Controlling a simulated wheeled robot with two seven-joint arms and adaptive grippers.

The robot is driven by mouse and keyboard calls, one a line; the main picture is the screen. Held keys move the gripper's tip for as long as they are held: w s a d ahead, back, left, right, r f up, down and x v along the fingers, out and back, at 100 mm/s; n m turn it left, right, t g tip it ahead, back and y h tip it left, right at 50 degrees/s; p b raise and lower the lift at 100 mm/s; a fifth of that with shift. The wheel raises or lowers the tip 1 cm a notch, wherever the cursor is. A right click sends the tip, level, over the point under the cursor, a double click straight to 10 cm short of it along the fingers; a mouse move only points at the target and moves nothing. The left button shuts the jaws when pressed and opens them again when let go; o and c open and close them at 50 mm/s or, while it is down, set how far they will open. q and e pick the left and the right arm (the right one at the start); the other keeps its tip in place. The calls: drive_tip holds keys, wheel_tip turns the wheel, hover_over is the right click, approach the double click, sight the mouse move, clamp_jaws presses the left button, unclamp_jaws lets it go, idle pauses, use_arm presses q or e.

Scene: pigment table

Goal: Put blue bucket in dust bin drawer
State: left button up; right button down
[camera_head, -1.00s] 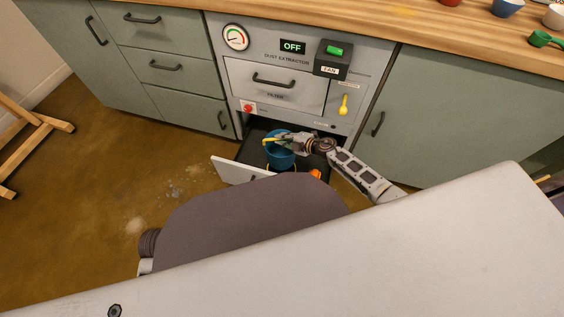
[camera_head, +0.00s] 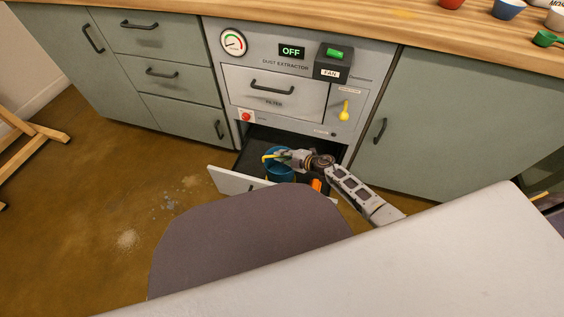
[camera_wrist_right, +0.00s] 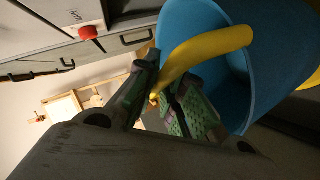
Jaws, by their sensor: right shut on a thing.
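The blue bucket (camera_head: 279,168) is inside the open bottom drawer (camera_head: 238,181) of the dust extractor cabinet. Whether it rests on the drawer floor is hard to tell. My right gripper (camera_head: 284,155) is at the bucket's top, shut on its yellow handle. In the right wrist view the bucket (camera_wrist_right: 205,50) fills the upper right, and the yellow handle (camera_wrist_right: 205,50) runs between the fingers of the gripper (camera_wrist_right: 165,95). My left gripper does not show.
The filter drawer (camera_head: 275,95) above is closed. A red knob (camera_head: 246,117), yellow lever (camera_head: 345,110) and fan switch box (camera_head: 333,62) are on the panel, whose display reads OFF. An orange object (camera_head: 316,185) shows by the drawer's right side. Small bowls stand on the wooden counter (camera_head: 300,15).

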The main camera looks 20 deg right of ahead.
idle(0.3)
